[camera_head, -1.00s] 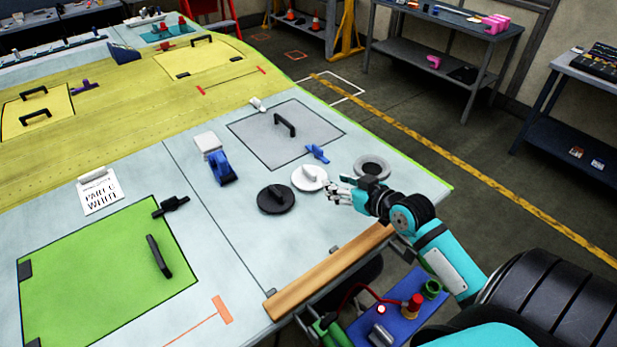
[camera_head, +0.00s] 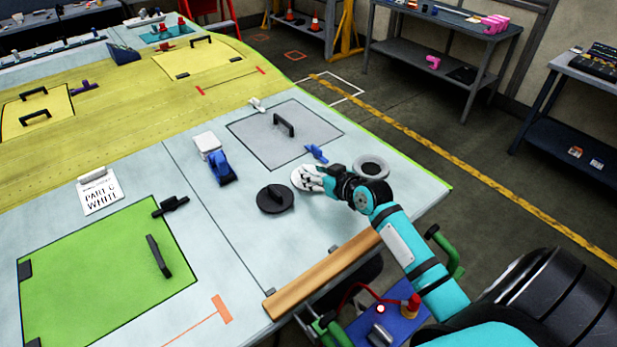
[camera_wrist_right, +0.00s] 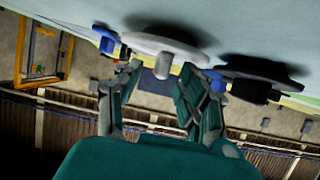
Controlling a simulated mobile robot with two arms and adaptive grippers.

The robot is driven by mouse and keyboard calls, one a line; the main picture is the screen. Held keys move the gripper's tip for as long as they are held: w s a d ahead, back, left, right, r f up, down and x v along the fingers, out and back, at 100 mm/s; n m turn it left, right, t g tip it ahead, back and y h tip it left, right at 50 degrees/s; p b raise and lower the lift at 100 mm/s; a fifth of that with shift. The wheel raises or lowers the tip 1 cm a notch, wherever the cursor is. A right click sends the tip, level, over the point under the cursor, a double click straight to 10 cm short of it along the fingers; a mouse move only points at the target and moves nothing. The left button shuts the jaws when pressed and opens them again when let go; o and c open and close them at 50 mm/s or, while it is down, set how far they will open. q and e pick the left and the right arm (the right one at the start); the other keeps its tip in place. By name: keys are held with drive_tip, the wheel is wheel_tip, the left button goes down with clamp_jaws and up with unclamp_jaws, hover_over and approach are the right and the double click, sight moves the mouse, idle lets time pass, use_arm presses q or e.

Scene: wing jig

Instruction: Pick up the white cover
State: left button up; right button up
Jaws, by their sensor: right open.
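The white cover (camera_head: 301,179) is a round disc lying on the pale table top (camera_head: 240,265). In the right wrist view the white cover (camera_wrist_right: 165,45) shows its disc and a short stub handle. My right gripper (camera_head: 309,178) is at the cover and hides its right part in the head view. In the right wrist view my right gripper (camera_wrist_right: 160,85) is open, with its fingers apart on either side of the stub. I cannot tell whether the fingers touch it. My left gripper is not in view.
A black round cover (camera_head: 275,199) lies just left of the white one, and a grey ring-like cover (camera_head: 372,167) lies to the right. A blue clamp (camera_head: 317,153) sits just behind. A wooden strip (camera_head: 325,272) runs along the near table edge.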

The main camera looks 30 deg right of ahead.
clamp_jaws()
idle(0.4)
